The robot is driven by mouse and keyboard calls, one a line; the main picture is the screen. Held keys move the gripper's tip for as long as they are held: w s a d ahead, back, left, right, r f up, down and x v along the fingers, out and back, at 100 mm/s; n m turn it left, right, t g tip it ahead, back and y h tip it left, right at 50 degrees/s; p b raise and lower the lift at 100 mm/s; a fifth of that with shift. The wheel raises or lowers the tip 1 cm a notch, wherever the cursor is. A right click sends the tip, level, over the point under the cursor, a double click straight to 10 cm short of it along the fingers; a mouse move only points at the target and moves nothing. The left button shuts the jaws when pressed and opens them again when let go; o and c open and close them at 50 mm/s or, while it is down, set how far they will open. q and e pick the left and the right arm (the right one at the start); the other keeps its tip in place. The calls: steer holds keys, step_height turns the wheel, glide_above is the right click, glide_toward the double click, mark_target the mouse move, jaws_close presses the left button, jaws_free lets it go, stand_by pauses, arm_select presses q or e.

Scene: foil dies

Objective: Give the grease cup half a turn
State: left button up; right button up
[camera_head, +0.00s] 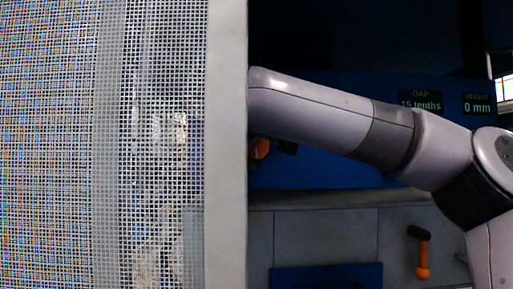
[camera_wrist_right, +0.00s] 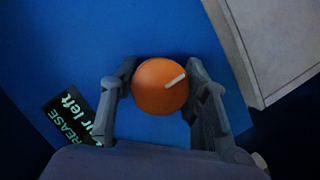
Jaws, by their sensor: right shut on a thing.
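The grease cup (camera_wrist_right: 160,88) is a round orange knob with a short pale bar mark pointing to the upper right in the right wrist view. My right gripper (camera_wrist_right: 163,82) is shut on it, one dark finger on each side. In the head view, a small orange part (camera_head: 260,148), apparently the same cup, shows below my right arm at the edge of a pale frame. The fingers cannot be made out there. A dark label (camera_wrist_right: 76,118) with green letters, partly reading "GREASE" and "ur left", lies beside the cup. My left gripper is in neither view.
A mesh screen (camera_head: 110,140) with a pale frame post (camera_head: 227,150) covers the left of the head view. An orange-handled lever (camera_head: 422,260) is on the grey front at lower right. Displays read "GAP 15 tenths" (camera_head: 420,101) and "HEIGHT 0 mm" (camera_head: 477,103).

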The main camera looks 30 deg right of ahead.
stand_by(0.3)
steer(key=o, duration=1.1)
steer(key=shift+f, duration=0.1)
steer(key=shift+o, duration=0.2)
